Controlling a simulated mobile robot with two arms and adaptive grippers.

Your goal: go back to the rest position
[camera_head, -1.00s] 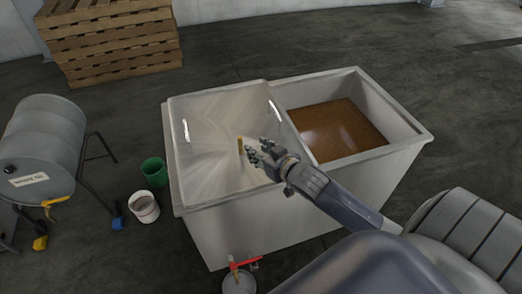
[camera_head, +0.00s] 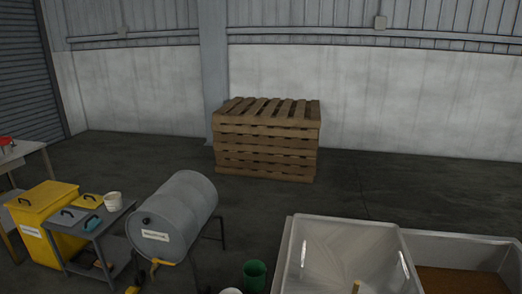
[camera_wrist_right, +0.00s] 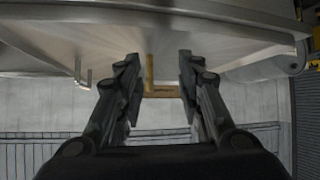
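My right gripper (camera_wrist_right: 158,85) is open in the right wrist view, its two dark fingers well apart with nothing between the tips. Beyond the fingers is a short wooden piece (camera_wrist_right: 149,72), apart from them as far as I can tell. It also shows at the bottom edge of the head view (camera_head: 356,287), by the pale tank (camera_head: 345,250). The pale tank fills the top of the right wrist view. Neither gripper shows in the head view, and my left gripper is out of sight.
A brown-filled tank (camera_head: 505,253) stands at the lower right. A grey drum (camera_head: 180,215) on a stand, a green bucket (camera_head: 255,275), a grey cart (camera_head: 95,228) and a yellow bin (camera_head: 45,215) are at left. A pallet stack (camera_head: 266,150) stands by the wall, with open floor around it.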

